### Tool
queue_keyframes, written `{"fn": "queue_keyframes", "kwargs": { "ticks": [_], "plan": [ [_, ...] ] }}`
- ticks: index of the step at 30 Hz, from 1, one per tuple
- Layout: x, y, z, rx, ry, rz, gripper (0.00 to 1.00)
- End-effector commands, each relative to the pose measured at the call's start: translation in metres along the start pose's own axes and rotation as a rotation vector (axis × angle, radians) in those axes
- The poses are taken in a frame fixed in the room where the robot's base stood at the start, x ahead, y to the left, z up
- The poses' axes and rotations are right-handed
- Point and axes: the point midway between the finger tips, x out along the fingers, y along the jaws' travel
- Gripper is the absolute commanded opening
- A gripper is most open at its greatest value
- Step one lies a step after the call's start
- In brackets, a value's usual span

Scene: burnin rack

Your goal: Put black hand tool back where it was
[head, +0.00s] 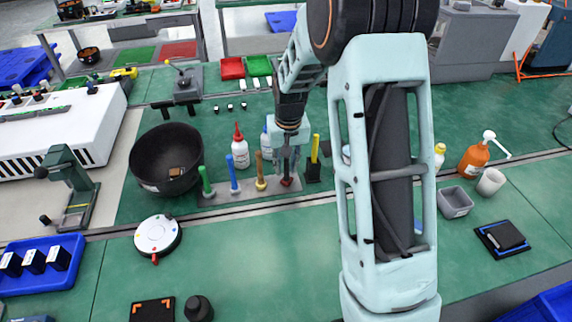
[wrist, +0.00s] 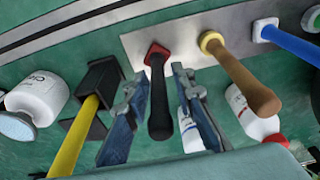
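The black hand tool (head: 286,166) stands upright in the red socket (head: 289,182) of a grey tool strip (head: 222,193). In the wrist view the black tool (wrist: 159,105) lies between the two fingers of my gripper (wrist: 160,82), with the red socket (wrist: 157,53) at its lower end. The fingers stand apart on either side of the handle, with a gap showing at the right finger. In the head view my gripper (head: 287,150) is over the tool and partly hides its upper part.
Tan (head: 261,170), blue (head: 234,174) and green (head: 206,181) tools stand left on the strip. A yellow-handled tool in a black block (head: 313,172) is close on the right. White bottles (head: 240,153) stand behind, and a black bowl (head: 160,183) is left. The front mat is partly clear.

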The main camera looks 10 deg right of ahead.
Motion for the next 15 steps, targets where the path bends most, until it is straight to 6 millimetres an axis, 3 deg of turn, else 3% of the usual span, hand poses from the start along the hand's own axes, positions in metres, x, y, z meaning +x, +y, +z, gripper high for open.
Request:
{"fn": "queue_keyframes", "kwargs": {
  "ticks": [10, 15],
  "plan": [
    [-0.003, 0.000, 0.000, 0.000, 0.000, 0.000, 0.29],
    [-0.022, 0.000, -0.002, 0.000, 0.005, 0.000, 0.29]
  ]
}}
